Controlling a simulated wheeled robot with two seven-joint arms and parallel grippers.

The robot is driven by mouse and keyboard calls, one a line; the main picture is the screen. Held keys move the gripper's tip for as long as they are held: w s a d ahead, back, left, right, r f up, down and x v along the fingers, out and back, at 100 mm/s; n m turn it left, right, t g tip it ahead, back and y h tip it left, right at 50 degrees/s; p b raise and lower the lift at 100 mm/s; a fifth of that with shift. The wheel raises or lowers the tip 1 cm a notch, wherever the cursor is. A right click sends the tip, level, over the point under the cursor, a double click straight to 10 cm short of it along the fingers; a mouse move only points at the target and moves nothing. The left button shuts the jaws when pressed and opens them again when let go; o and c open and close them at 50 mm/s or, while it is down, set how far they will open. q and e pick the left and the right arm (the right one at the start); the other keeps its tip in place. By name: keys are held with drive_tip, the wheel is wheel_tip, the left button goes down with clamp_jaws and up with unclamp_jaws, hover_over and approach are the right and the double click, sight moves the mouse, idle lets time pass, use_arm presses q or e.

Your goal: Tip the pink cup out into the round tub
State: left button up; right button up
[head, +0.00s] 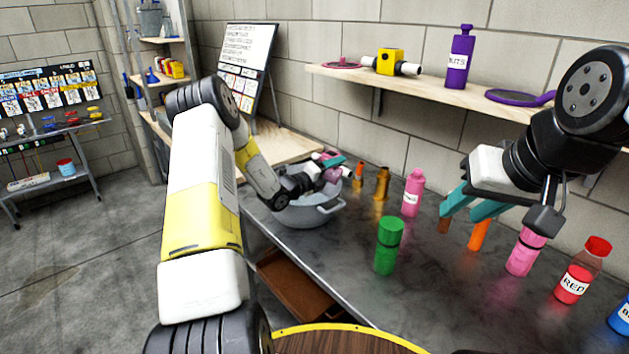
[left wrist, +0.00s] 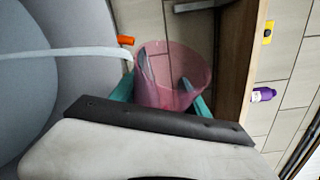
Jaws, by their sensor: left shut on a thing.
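The pink cup (left wrist: 172,70) is see-through and sits between the teal fingers of my left gripper (left wrist: 160,98) in the left wrist view. In the head view my left gripper (head: 325,170) is shut on it, with only a little pink of the cup (head: 322,156) showing. The round tub (head: 298,216) is grey with side handles and stands on the bench just below the gripper. Its grey side and pale handle (left wrist: 85,52) fill the left of the wrist view. The cup's contents and exact tilt are unclear. My right gripper (head: 468,207) is open above the bench at the right.
A green bottle (head: 388,246), a pink bottle (head: 413,193) and brown and orange bottles stand near the tub. Pink, red (head: 580,275) and blue bottles stand at the right. A wall shelf (head: 430,88) holds a purple bottle (head: 459,58) and a yellow part.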

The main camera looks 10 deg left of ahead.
use_arm(q)
drive_tip(key=shift+r, duration=0.1)
drive_tip(key=shift+w+a+f+n+t+h+p, duration=0.1)
drive_tip(key=shift+a+n+t+h+p, duration=0.05)
drive_tip(key=shift+a+n, duration=0.35)
drive_tip(key=shift+w+a+f+n+t+h+p, duration=0.15)
drive_tip(key=shift+a+n, duration=0.25)
drive_tip(key=shift+n, duration=0.2)
idle(0.8)
drive_tip(key=shift+a+r+n+t, duration=0.25)
drive_tip(key=shift+r+n, duration=0.15)
drive_tip(key=shift+n, duration=0.25)
drive_tip(key=shift+a+r+n+t, duration=0.1)
drive_tip(key=shift+r+n+t, duration=0.25)
drive_tip(key=shift+n, duration=0.3)
idle(0.9)
drive_tip(key=shift+w+a+r+n+t, duration=0.1)
drive_tip(key=shift+a+r+n+t, duration=0.2)
drive_tip(key=shift+n, duration=0.4)
drive_tip(key=shift+a+r+n+t, duration=0.2)
drive_tip(key=shift+r+n+t, duration=0.15)
drive_tip(key=shift+n, duration=0.35)
idle(0.6)
drive_tip(key=shift+w+a+r+n+t, duration=0.1)
drive_tip(key=shift+a+r+n+t, duration=0.1)
drive_tip(key=shift+r+n, duration=0.35)
drive_tip(key=shift+a+r+n+t, duration=0.15)
drive_tip(key=shift+r+n, duration=0.3)
drive_tip(key=shift+r, duration=0.1)
